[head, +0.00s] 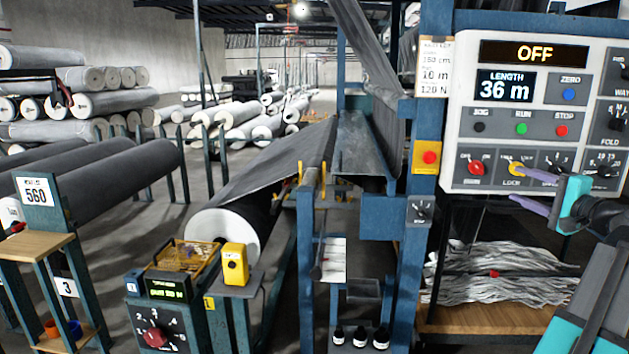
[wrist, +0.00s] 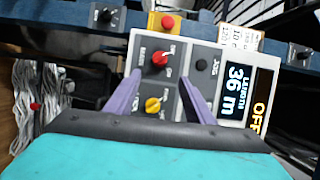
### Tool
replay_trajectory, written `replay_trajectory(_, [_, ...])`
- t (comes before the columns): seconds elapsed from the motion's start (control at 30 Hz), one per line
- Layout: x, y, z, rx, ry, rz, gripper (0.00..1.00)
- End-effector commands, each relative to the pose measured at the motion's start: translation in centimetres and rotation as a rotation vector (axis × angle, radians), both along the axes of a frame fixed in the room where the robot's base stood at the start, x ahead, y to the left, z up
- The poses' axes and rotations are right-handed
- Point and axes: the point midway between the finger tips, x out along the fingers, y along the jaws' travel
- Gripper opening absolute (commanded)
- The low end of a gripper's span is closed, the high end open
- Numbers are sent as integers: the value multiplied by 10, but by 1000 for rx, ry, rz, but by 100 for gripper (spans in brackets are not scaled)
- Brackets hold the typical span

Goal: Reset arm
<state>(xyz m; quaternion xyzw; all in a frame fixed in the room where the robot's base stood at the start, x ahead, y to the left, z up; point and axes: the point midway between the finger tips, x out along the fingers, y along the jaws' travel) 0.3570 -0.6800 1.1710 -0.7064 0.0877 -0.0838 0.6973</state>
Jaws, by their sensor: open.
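My gripper (head: 513,184) is in front of the lower part of a light control panel (head: 463,140). Its two purple fingers are apart, with no object held between them. In the wrist view my gripper (wrist: 160,76) points at the panel, and a yellow knob (wrist: 153,105) shows between the fingers, with a red knob (wrist: 160,58) just beyond. In the head view the upper finger overlaps the area beside the yellow knob (head: 515,168). I cannot tell whether it touches. The red knob (head: 476,168) is to the left. The panel displays read OFF and 36 m.
A blue post (head: 425,200) with a yellow box and red button (head: 429,157) stands left of the panel. A shelf (head: 470,318) with crumpled grey material is below it. A fabric roll (head: 222,232) and a small control box (head: 155,325) are farther left.

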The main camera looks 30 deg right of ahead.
Motion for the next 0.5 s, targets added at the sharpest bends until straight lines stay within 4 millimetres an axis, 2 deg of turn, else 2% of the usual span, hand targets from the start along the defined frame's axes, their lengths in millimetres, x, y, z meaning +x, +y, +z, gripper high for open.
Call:
replay_trajectory(0.13, [12,3,-15,9,19,13,48])
replay_trajectory(0.23, [31,8,-36,20,47,32,48])
replay_trajectory(0.37, [65,21,-77,41,105,71,48])
replay_trajectory(0.5, [106,42,-130,60,184,124,48])
